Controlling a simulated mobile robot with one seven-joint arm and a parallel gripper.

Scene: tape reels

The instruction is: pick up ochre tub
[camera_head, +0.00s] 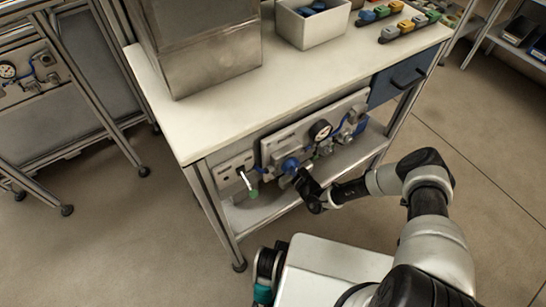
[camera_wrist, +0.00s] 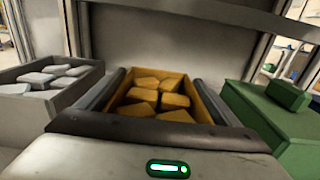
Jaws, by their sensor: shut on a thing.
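The ochre tub (camera_wrist: 202,100) is in the middle of the wrist view, holding several ochre blocks (camera_wrist: 145,96). My gripper (camera_wrist: 156,78) has one dark finger along each side of the tub and is shut on it. In the head view my gripper (camera_head: 305,186) is a dark shape in front of the bench's lower shelf. I cannot make out the tub in the head view.
In the wrist view a grey bin (camera_wrist: 78,93) with pale blocks stands left, and a green box (camera_wrist: 255,110) with a green block (camera_wrist: 288,94) stands right. The bench (camera_head: 225,120) carries a metal box (camera_head: 215,55) and a white bin (camera_head: 320,32).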

